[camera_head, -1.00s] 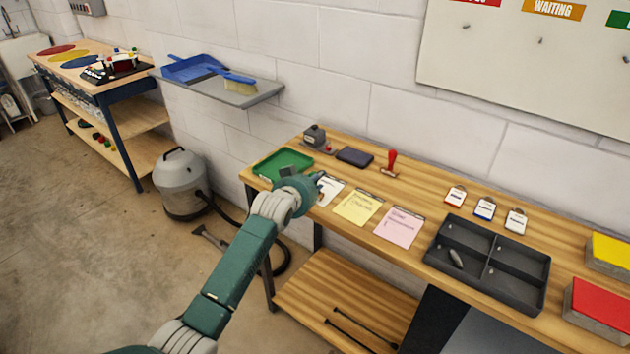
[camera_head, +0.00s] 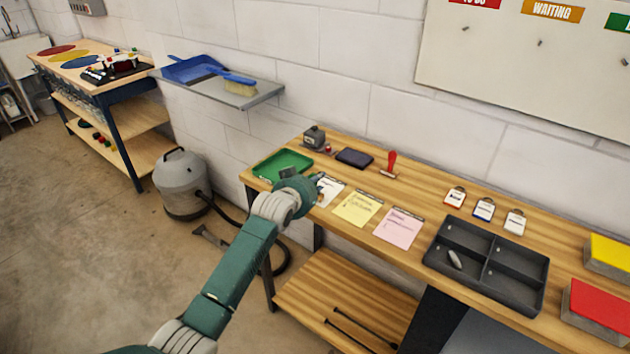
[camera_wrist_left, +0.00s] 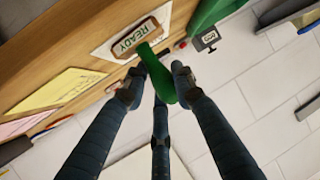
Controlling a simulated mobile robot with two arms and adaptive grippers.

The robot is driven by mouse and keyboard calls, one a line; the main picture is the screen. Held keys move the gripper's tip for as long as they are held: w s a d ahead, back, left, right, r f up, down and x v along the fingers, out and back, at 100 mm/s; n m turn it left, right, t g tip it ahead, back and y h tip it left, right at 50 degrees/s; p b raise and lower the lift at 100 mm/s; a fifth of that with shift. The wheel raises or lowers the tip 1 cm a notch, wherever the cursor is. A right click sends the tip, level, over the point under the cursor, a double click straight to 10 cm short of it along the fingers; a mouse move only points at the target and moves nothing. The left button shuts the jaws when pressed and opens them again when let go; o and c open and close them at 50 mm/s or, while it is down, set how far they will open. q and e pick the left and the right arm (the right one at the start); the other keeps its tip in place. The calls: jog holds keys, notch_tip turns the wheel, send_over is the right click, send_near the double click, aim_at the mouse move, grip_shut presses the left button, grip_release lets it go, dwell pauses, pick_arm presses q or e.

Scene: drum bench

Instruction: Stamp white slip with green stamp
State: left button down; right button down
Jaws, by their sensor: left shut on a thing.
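My left gripper (camera_wrist_left: 155,76) is shut on the green stamp (camera_wrist_left: 161,82), holding it by its green handle. The stamp's brown base carries a READY label and lies over the white slip (camera_wrist_left: 107,48) in the left wrist view. I cannot tell whether the base presses on the paper. In the head view the white slip (camera_head: 332,187) is at the left end of the slip row, partly covered by my left gripper (camera_head: 316,190). The stamp is mostly hidden there. My right gripper is not in view.
A yellow slip (camera_head: 358,208) and a pink slip (camera_head: 398,229) lie to the right. A green tray (camera_head: 272,168) is at the left, with a dark ink pad (camera_head: 355,158) and a red stamp (camera_head: 390,162) behind. A grey divided tray (camera_head: 437,262) stands farther right.

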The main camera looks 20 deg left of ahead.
pick_arm(q)
jog(key=shift+r+p, duration=2.75)
jog(key=shift+r, duration=0.3)
jog(key=shift+f, duration=0.1)
